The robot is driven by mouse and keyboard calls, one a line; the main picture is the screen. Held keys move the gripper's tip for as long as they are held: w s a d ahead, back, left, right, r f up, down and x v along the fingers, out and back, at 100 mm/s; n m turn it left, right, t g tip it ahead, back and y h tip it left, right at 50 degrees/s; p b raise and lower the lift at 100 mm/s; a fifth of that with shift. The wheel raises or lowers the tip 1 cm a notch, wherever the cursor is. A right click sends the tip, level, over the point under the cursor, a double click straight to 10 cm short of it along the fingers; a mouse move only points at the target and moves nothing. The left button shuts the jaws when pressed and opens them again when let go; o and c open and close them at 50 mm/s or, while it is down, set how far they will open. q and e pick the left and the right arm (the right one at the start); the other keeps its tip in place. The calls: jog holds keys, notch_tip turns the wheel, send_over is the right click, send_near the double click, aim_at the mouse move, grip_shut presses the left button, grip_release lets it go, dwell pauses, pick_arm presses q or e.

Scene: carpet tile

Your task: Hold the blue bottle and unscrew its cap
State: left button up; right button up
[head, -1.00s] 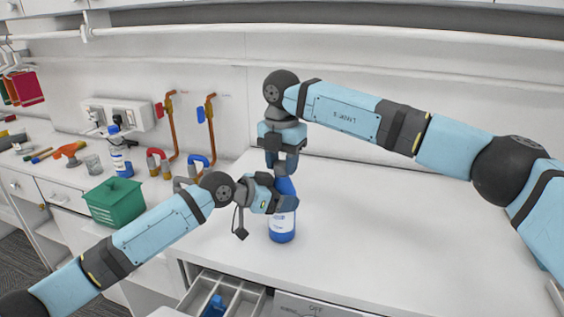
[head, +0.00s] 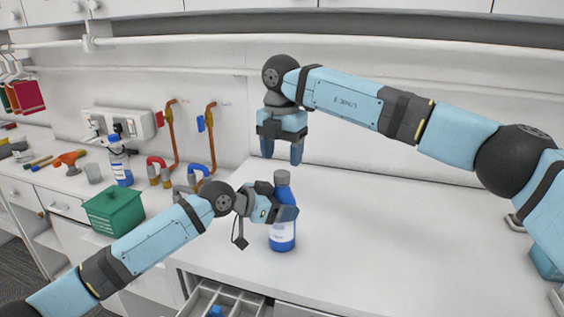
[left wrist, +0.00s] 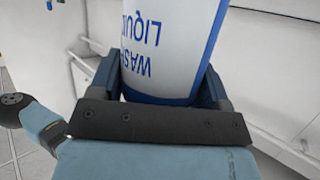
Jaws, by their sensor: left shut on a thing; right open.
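The blue bottle (head: 282,236) stands upright on the white worktop in the head view, with a white label and a grey cap (head: 282,177) on its neck. My left gripper (head: 282,213) is shut around its body from the left. In the left wrist view the bottle (left wrist: 165,50) fills the space between the fingers, its label reading upside down. My right gripper (head: 283,157) is open and empty, pointing down just above the cap, with a small gap. Whether the cap is loose cannot be told.
Another blue-and-white bottle (head: 120,165) stands at the left, by a green box (head: 114,209). Red and blue taps with copper pipes (head: 170,140) are at the wall. An open divided drawer (head: 222,298) is below the front edge. The worktop to the right is clear.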

aim_at(282, 173)
notch_tip(282, 173, up, 3)
jog(key=shift+f+m, duration=0.1)
jog(key=shift+m, duration=0.8)
jog(key=shift+f, duration=3.85)
jog(key=shift+c, duration=0.4)
